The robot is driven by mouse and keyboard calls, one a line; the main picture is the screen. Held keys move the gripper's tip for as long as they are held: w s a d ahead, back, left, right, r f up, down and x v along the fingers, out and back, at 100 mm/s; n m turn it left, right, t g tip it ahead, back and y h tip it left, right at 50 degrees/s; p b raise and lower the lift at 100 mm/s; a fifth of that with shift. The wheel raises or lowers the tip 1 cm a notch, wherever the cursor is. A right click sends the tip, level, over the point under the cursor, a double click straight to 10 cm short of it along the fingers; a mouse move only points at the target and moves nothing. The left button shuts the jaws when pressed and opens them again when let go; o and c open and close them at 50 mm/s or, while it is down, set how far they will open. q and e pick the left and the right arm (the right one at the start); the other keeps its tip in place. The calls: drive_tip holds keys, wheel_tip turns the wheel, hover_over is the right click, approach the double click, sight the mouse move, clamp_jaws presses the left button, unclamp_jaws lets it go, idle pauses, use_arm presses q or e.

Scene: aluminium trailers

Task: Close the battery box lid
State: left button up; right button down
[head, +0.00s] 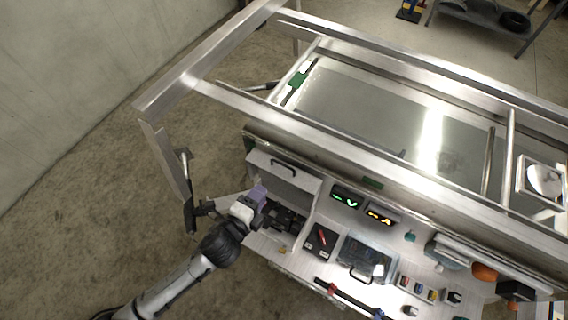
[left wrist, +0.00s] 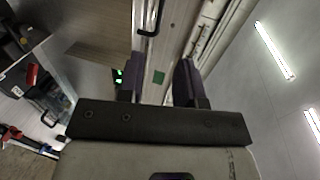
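The battery box lid (head: 297,182) is a light grey panel with a black bar handle (head: 283,163). It stands raised at the back of the battery box, left of centre in the head view. Dark battery parts (head: 288,217) show in the open box below it. My left gripper (head: 262,193) is in front of the lid, over the left side of the box. In the left wrist view its two purple fingers (left wrist: 158,82) are apart with nothing between them. The handle (left wrist: 151,18) shows beyond the fingertips there. My right gripper is in neither view.
An aluminium trailer frame (head: 235,99) rises behind and left of the box. Right of the box are a black case (head: 321,240), a clear blue-grey bin (head: 366,256) and green and yellow displays (head: 347,197). Floor at left is clear.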

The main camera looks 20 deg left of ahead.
sight(283, 164)
use_arm(q)
drive_tip(key=x, duration=1.3)
drive_tip(key=shift+w+p, duration=0.35)
drive_tip(key=shift+f, duration=0.1)
clamp_jaws()
